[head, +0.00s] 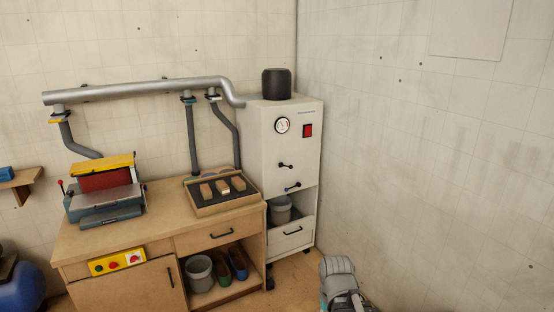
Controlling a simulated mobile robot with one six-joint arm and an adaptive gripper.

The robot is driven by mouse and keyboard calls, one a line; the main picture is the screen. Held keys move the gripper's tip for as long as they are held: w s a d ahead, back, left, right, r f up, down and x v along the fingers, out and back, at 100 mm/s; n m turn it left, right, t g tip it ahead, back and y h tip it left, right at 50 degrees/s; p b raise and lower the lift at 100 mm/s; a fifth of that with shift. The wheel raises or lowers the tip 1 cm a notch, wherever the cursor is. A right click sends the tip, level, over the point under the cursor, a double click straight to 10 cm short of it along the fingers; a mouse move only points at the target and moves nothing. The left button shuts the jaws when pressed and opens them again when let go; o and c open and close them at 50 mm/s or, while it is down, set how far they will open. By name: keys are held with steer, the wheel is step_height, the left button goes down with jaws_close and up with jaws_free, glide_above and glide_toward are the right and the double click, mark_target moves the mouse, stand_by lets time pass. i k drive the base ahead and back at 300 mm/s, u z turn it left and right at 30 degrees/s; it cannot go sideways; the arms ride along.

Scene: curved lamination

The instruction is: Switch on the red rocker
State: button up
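The red rocker (307,130) is a small red rectangle in a dark frame. It sits on the upper front of a tall white cabinet (292,155) in the corner, right of a round dial gauge (282,125). Which way the rocker is tipped is too small to tell. Part of my arm shows at the bottom edge, right of the cabinet's foot. A dark part at its end, seemingly my gripper (350,302), is cut off by the frame, well below and apart from the rocker. Its fingers cannot be made out.
A wooden workbench (160,212) stands left of the cabinet, with a yellow-and-red machine (103,187), a tray of blocks (205,205) and a yellow button panel (117,262).

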mark_target(308, 129)
steer(key=z, duration=0.05)
steer(key=i, duration=1.45)
steer(key=z, duration=0.05)
steer(key=k, duration=0.7)
steer(key=u, duration=0.35)
steer(key=i, duration=1.55)
steer(key=z, duration=0.4)
